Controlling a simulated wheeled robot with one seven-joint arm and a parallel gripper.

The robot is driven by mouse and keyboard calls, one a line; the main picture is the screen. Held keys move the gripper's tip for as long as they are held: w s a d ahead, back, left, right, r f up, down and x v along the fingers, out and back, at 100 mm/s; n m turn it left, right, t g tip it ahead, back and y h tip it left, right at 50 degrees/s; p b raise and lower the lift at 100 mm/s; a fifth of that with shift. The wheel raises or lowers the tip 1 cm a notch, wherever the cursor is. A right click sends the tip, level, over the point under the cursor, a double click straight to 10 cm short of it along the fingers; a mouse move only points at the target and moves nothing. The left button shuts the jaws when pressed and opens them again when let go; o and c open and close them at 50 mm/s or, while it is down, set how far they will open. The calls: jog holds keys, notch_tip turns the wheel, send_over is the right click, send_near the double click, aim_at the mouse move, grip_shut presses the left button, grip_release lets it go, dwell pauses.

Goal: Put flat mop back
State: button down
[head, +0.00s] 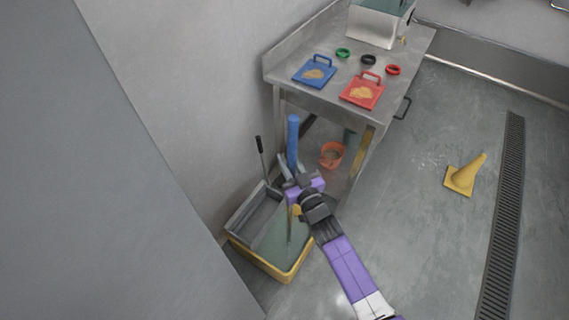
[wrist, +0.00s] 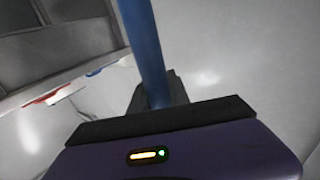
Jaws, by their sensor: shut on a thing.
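The flat mop's blue handle (head: 293,135) stands nearly upright in the head view, and its thin pole runs down toward the yellow mop bucket (head: 271,268). My gripper (head: 291,172) is shut on the mop handle below its blue top, above the bucket. In the wrist view the blue handle (wrist: 144,40) rises past a dark finger (wrist: 168,92). The pole's lower part reaches the greenish inside of the bucket. The mop head cannot be made out. A grey wringer (head: 252,213) with a dark lever (head: 260,152) sits at the bucket's left side.
A steel table (head: 290,62) stands behind, with a blue board (head: 314,71), a red board (head: 362,91) and several small rings on top. An orange bucket (head: 331,156) is under it. Walls close in on the left.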

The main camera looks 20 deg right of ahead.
jog(key=shift+f, duration=0.85)
jog(key=c, duration=1.7)
grip_release()
jog(key=shift+f+b, duration=0.25)
jog(key=shift+b, duration=0.1)
jog(key=o, duration=0.5)
jog(key=shift+c, duration=0.2)
jog(key=shift+r, duration=0.1)
